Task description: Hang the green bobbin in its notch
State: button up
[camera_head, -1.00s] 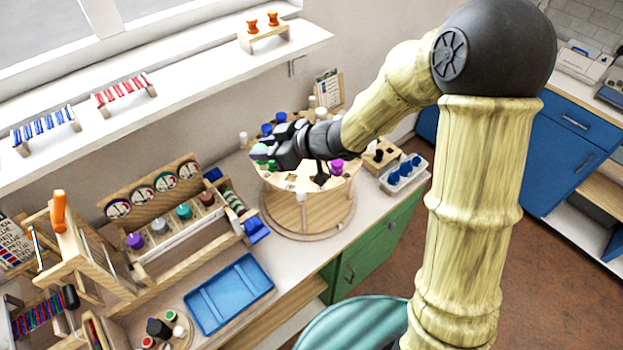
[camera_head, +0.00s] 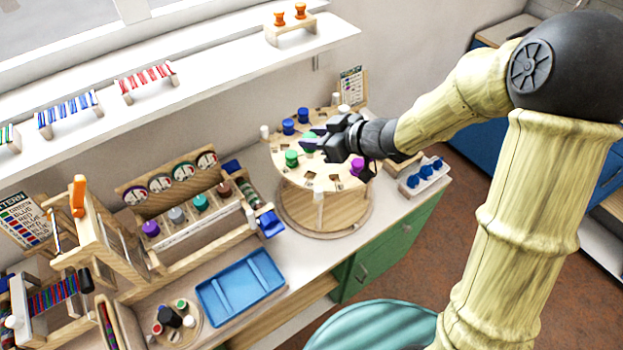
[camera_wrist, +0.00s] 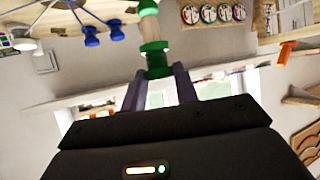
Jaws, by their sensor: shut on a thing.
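My gripper (camera_head: 314,142) is over the top of the round wooden stand and is shut on a green bobbin (camera_head: 308,144). In the wrist view the green bobbin (camera_wrist: 155,60) sits between my fingertips (camera_wrist: 160,82). A second green bobbin (camera_head: 291,158) stands on the near left part of the stand's round top (camera_head: 322,182). Dark notches show along the top's rim. My gripper hides part of the top, so I cannot tell whether the held bobbin touches it.
Blue bobbins (camera_head: 289,126) stand on the stand's far side and a purple one (camera_head: 357,165) on its right. A white rack with blue bobbins (camera_head: 425,173) is to the right. A blue tray (camera_head: 240,287) lies in front. A shelf (camera_head: 200,75) runs behind.

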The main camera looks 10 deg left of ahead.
aim_at(313, 155)
notch_tip(313, 155, down, 6)
jog(key=shift+r, duration=0.1)
jog(key=shift+f, duration=2.1)
jog(key=shift+f, duration=0.2)
jog(key=o, duration=1)
jog(key=shift+r, duration=0.1)
jog(key=shift+c, duration=0.2)
